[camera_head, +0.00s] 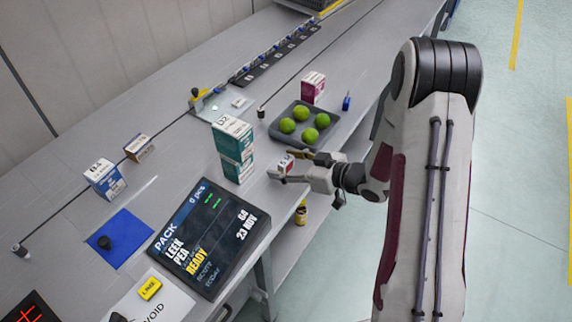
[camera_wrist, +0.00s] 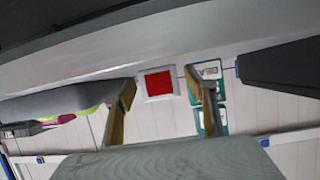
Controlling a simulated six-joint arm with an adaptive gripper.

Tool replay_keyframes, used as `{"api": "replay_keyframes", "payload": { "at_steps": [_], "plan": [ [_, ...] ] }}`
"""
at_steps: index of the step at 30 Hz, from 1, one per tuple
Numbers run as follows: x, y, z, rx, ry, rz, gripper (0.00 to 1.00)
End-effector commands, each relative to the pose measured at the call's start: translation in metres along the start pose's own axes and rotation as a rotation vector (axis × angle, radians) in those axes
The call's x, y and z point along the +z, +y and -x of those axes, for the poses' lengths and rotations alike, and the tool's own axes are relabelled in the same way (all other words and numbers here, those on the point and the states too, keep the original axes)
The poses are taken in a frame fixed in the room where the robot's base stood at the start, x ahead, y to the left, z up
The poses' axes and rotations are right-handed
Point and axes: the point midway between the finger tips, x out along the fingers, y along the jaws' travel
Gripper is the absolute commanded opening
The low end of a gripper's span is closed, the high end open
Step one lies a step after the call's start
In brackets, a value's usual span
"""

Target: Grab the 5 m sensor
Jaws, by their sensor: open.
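My gripper (camera_head: 283,163) is open over the bench's front part, beside the stacked teal-and-white boxes. A small white item with a red face (camera_head: 287,165) shows at its fingertips. In the wrist view the red-and-white square (camera_wrist: 158,83) appears between the two fingers of my gripper (camera_wrist: 165,92), with gaps on both sides. I cannot tell whether it touches a finger, and I cannot read a 5 m marking on it or on anything else.
Teal boxes (camera_head: 235,138) stand close left of my gripper. A grey tray (camera_head: 277,134) with green balls lies behind it, with a magenta box (camera_head: 312,86) beyond. A dark display (camera_head: 208,238) stands in front. The bench edge drops away on the right.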

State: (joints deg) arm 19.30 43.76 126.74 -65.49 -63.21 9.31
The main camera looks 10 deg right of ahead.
Motion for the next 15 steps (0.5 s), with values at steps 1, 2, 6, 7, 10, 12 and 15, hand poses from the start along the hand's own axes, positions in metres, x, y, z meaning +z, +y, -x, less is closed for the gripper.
{"api": "replay_keyframes", "payload": {
  "at_steps": [1, 2, 6, 7, 10, 12, 15],
  "plan": [
    [0.0001, 0.0001, -0.0003, 0.0, 0.0, 0.0, 0.56],
    [0.0, 0.0001, -0.0002, 0.0, 0.0, 0.0, 0.56],
    [0.0001, 0.0002, 0.0, 0.0, 0.0, 0.0, 0.56],
    [0.0001, 0.0001, 0.0, 0.0, 0.0, 0.0, 0.56],
    [0.0001, 0.0001, 0.0001, 0.0, 0.0, 0.0, 0.56],
    [0.0001, 0.0001, 0.0002, 0.0, 0.0, 0.0, 0.56],
    [0.0002, 0.0001, 0.0002, 0.0, 0.0, 0.0, 0.43]
  ]
}}
